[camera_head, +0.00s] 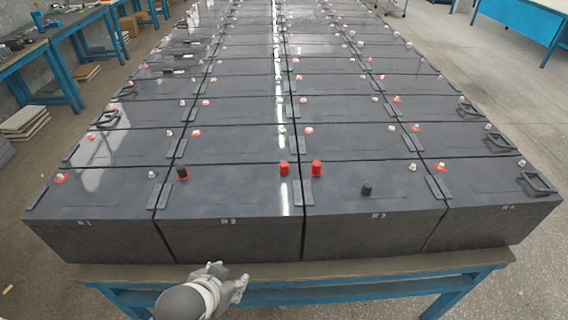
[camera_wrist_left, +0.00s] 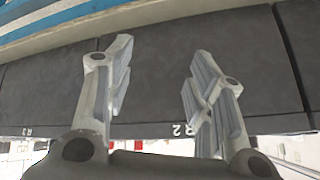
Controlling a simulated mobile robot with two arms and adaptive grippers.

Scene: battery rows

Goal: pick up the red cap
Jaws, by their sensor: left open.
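Two red caps stand upright near the front of the battery rows. One red cap (camera_head: 284,168) is at the right rear of the R2 battery (camera_head: 235,200). The other red cap (camera_head: 316,168) is at the left rear of the R3 battery (camera_head: 370,225). My left gripper (camera_head: 228,275) is low in front of the R2 battery, near the table's front edge, apart from both caps. In the left wrist view my left gripper (camera_wrist_left: 160,80) has its fingers spread, with nothing between them. Neither red cap can be made out clearly in that view. My right gripper is not in view.
A black cap (camera_head: 182,174) stands on R2 and another black cap (camera_head: 367,188) on R3. Batteries with bare terminals and handles fill the blue-framed table (camera_head: 400,268). Workbenches stand at the left (camera_head: 60,45) and far right (camera_head: 530,15). Floor at the right is clear.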

